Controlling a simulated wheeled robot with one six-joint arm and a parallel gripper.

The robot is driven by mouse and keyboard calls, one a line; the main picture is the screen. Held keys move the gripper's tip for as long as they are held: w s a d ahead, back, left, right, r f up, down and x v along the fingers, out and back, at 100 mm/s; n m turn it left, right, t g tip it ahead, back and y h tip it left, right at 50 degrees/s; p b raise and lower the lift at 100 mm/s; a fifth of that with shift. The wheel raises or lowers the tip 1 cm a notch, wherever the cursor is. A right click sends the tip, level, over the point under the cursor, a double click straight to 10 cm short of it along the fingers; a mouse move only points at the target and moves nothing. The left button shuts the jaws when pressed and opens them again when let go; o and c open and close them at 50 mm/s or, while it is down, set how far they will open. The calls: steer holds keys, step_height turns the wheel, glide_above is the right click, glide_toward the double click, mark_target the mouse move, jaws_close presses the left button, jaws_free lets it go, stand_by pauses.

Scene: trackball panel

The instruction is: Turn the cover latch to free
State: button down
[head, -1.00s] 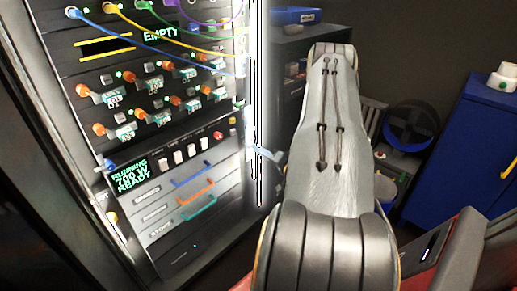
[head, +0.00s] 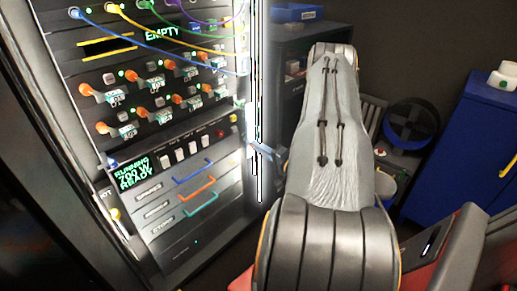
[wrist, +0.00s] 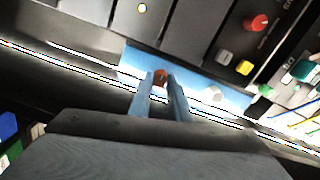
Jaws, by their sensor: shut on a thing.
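My gripper (wrist: 160,85) shows in the wrist view as two blue fingers, close together. They are shut on a small orange-red piece, which looks like the latch (wrist: 160,76); only its top shows between the fingertips. It lies against a light blue plate (wrist: 202,90), probably the cover, at the rack's edge. A whitish round piece (wrist: 213,93) sits on the plate to the right of the fingers. The latch's exact angle cannot be read. In the head view my arm hides most of the gripper, and a small pale blue part shows beside the rack's right edge.
The rack (head: 160,145) has several looped cables, orange-handled modules and coloured drawer handles (head: 193,171). A red knob (wrist: 256,22) and a yellow button (wrist: 244,67) are near the fingers. A dark shelf (head: 287,42) and a blue cabinet (head: 470,140) stand behind and to the right.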

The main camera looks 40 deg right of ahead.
steer(key=c, duration=1.6)
jaws_free()
steer(key=shift+d, duration=0.1)
steer(key=shift+c, duration=0.2)
steer(key=s, duration=0.8)
steer(key=shift+d, duration=0.25)
steer(key=shift+w, duration=0.1)
